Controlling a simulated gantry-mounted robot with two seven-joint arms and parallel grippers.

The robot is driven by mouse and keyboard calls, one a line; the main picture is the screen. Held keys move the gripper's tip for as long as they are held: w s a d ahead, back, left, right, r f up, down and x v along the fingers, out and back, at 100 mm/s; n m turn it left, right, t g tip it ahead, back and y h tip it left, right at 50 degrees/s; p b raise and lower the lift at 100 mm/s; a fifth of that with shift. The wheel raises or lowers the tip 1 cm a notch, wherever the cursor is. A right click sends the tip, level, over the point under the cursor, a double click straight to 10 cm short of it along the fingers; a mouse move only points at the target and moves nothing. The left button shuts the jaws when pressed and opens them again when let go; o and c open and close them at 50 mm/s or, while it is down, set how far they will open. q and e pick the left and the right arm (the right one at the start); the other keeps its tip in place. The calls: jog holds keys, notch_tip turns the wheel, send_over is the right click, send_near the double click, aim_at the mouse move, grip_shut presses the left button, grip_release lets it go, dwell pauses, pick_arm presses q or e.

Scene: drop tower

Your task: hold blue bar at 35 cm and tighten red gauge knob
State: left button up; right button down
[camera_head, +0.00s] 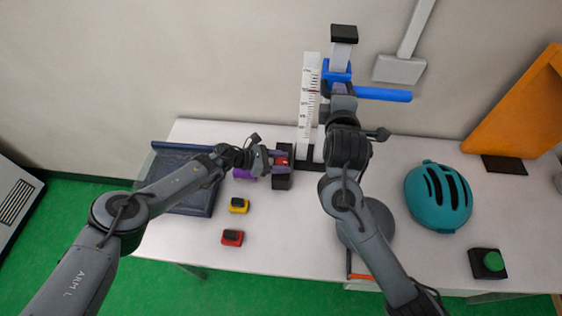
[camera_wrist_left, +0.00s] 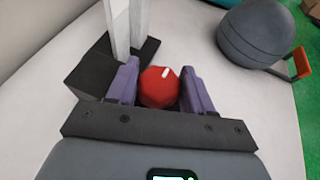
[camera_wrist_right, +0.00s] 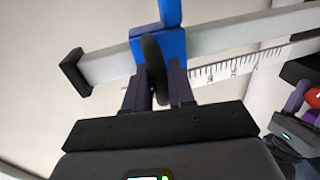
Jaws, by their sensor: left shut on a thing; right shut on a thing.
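The red gauge knob (camera_wrist_left: 158,87) has a white mark and sits between the two purple fingers of my left gripper (camera_wrist_left: 158,92). The gripper is shut on the knob beside the black tower base; in the head view the red knob (camera_head: 283,160) is partly covered. The blue bar (camera_head: 383,94) and its blue carriage (camera_head: 337,74) are high on the tower post. My right gripper (camera_wrist_right: 158,88) is shut on a dark round grip (camera_wrist_right: 154,68) in front of the blue carriage (camera_wrist_right: 172,46). The exact height on the white scale (camera_head: 308,100) cannot be read.
A teal helmet (camera_head: 438,196) and a green button box (camera_head: 488,263) are at the right. Yellow (camera_head: 239,205) and red (camera_head: 232,238) small blocks lie at the front left, near a dark tray (camera_head: 185,208). A grey dome (camera_wrist_left: 255,32) stands near my right arm.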

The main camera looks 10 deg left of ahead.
pick_arm(q)
jog(key=shift+a+f, duration=0.1)
jog(key=shift+f, duration=0.05)
pick_arm(e)
jog(key=shift+a+r, duration=0.1)
pick_arm(q)
jog(key=o, duration=0.7)
jog(key=shift+o, duration=1.4)
jog(key=v, duration=1.2)
jog(key=shift+w, duration=0.1)
pick_arm(e)
jog(key=c, duration=1.1)
grip_release()
jog(key=shift+s, duration=0.1)
